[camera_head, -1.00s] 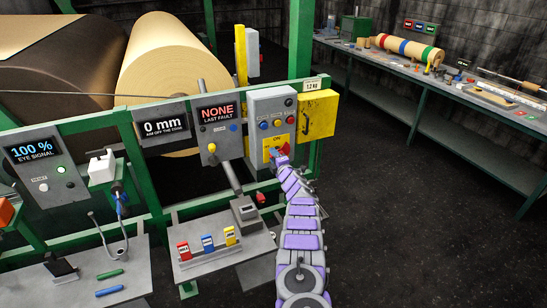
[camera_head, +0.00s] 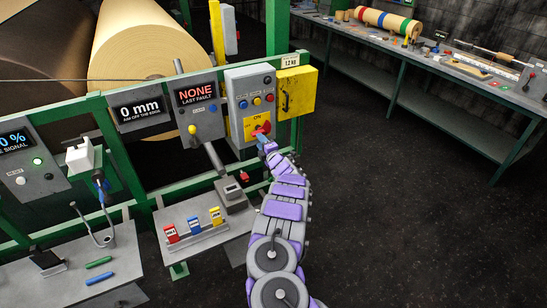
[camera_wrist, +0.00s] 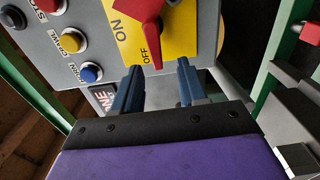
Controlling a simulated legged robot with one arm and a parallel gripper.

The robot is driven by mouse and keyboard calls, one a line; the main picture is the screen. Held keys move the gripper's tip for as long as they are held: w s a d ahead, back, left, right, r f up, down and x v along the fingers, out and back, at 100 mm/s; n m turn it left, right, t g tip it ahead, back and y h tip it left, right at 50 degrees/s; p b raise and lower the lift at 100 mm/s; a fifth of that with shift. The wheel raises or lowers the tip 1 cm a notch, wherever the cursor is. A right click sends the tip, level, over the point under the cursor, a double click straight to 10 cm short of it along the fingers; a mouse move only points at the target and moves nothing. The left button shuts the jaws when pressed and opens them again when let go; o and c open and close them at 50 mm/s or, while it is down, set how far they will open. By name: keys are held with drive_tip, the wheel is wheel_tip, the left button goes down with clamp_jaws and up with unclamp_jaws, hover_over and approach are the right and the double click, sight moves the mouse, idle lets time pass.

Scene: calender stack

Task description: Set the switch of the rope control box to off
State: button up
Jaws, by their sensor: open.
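The rope control box is a grey box (camera_head: 236,88) on the green frame, with buttons and a yellow switch plate. Its red switch handle (camera_head: 265,127) shows on the plate, partly hidden by my gripper (camera_head: 267,145). In the wrist view, the red handle (camera_wrist: 145,15) runs down the yellow plate (camera_wrist: 182,28), which is marked ON and OFF. The handle's narrow end lies right beside the OFF lettering. My gripper (camera_wrist: 157,82) has its two blue fingers apart, with nothing between them. The handle's tip is just beyond the fingers; I cannot tell whether they touch it.
A yellow box (camera_head: 296,92) hangs right of the control box, and a display box (camera_head: 198,122) stands to its left. Below is a shelf (camera_head: 205,240) with red, blue and yellow tags. A long bench (camera_head: 440,75) stands at the right. The dark floor between is clear.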

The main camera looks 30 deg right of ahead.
drive_tip(key=s+p, duration=0.2)
drive_tip(key=s, duration=0.9)
drive_tip(key=shift+d, duration=0.25)
drive_tip(key=shift+f, duration=0.1)
drive_tip(key=shift+w, duration=0.15)
drive_tip(key=w+a+r+m+g+y+b, duration=0.1)
drive_tip(key=w+a+r+m+g, duration=0.1)
drive_tip(key=a+r+m, duration=0.35)
drive_tip(key=w+a+r+m+g+b, duration=0.1)
drive_tip(key=w+a+r+m, duration=0.15)
drive_tip(key=a, duration=0.65)
drive_tip(key=s+a+r+m+g+y+b, duration=0.1)
drive_tip(key=s+a+r+g, duration=0.15)
drive_tip(key=s+a, duration=0.3)
drive_tip(key=s+a+r+g+b, duration=0.1)
drive_tip(key=s+a+r+g, duration=0.1)
drive_tip(key=s+a+r, duration=0.3)
drive_tip(key=s+f+m+g+h+b, duration=0.1)
drive_tip(key=s+m+g, duration=0.3)
drive_tip(key=s, duration=2.2)
drive_tip(key=s+f+m+g+h+b, duration=0.1)
drive_tip(key=s+m+g, duration=0.4)
drive_tip(key=s, duration=2.1)
drive_tip(key=g+b, duration=0.1)
drive_tip(key=g, duration=0.2)
drive_tip(key=shift+s+d+f+m+h, duration=0.15)
drive_tip(key=shift+d+f+m+h, duration=0.15)
drive_tip(key=shift+f, duration=0.1)
